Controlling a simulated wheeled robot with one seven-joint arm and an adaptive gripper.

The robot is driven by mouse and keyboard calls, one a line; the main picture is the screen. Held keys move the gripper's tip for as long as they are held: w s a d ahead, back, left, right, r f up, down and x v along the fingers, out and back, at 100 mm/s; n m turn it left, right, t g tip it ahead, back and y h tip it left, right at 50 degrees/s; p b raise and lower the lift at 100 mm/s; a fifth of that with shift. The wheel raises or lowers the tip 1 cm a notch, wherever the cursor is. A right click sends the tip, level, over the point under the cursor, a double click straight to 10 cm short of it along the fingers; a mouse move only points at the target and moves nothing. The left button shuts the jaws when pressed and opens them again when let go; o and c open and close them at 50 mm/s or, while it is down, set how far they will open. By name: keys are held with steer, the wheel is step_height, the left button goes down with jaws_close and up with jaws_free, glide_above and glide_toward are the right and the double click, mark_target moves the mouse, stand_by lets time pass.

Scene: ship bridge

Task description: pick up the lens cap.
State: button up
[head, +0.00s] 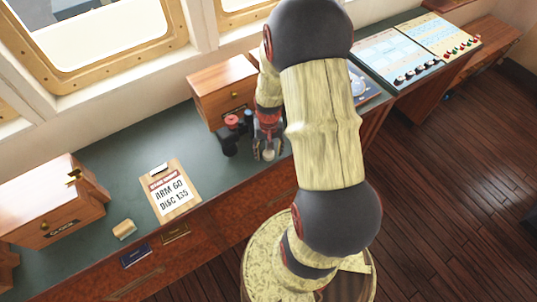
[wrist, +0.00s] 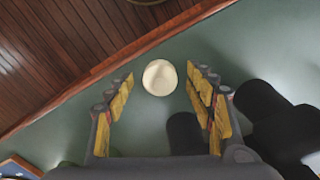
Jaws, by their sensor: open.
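A round, cream-coloured disc, which looks like the lens cap (wrist: 160,77), lies on the green desktop in the wrist view. It also shows small and pale at my gripper in the head view (head: 268,155). My gripper (wrist: 159,90) is open, with yellow-padded fingers to the left and right of the cap. The cap appears between and slightly beyond the fingertips, with visible gaps on both sides. I cannot tell the exact height of the fingertips above the desktop.
Black binocular-like equipment (head: 231,140) with red parts stands left of my gripper; its dark shape (wrist: 270,115) is close to the right fingers. A wooden box (head: 222,90) stands behind. A clipboard (head: 172,190) and small tan block (head: 124,229) lie left. The desk's wooden edge (wrist: 120,65) is near.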

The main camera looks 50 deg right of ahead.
steer(key=shift+f, duration=0.1)
steer(key=shift+c, duration=1.2)
steer(key=c, duration=0.6)
